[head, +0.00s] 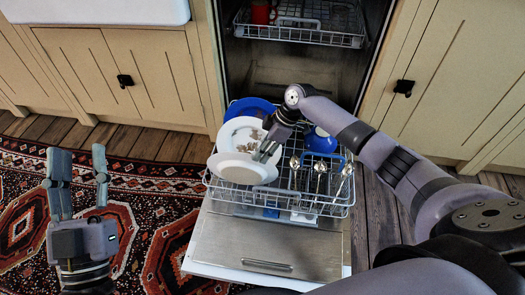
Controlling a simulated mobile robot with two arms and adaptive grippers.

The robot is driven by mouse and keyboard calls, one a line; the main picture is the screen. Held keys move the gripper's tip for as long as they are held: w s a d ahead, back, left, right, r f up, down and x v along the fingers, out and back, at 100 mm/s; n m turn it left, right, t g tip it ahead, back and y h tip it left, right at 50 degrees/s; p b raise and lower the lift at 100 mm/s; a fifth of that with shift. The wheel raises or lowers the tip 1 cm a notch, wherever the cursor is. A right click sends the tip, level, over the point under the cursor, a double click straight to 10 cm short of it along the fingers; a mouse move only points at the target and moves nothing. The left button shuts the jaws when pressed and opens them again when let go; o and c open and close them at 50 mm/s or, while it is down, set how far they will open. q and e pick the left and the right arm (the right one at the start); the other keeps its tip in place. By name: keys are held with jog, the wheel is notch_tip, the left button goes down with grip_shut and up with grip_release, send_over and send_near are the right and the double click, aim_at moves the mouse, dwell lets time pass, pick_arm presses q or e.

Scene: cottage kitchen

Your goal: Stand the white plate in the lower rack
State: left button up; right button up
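A white plate (240,172) leans at the front left of the lower rack (330,209), tilted, its lower edge at the rack's wires. Another white plate (238,130) with brown specks stands behind it. My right gripper (266,153) reaches down into the rack, its fingertips closed at the upper right rim of the front plate. Contact between the plate's bottom and the rack's tines is hidden. My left gripper (80,183) is open and empty, fingers pointing up, above the rug at the left.
A blue plate (250,106) stands behind the white ones. A blue round item (321,140) and several spoons (319,172) fill the rack's right side. The upper rack (300,30) holds a red item (261,12). The open dishwasher door (265,245) lies below; rug (150,215) spreads left.

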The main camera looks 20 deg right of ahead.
jog(key=shift+o, duration=0.5)
jog(key=shift+f, duration=0.1)
jog(key=v, duration=1.2)
jog(key=shift+a, duration=0.1)
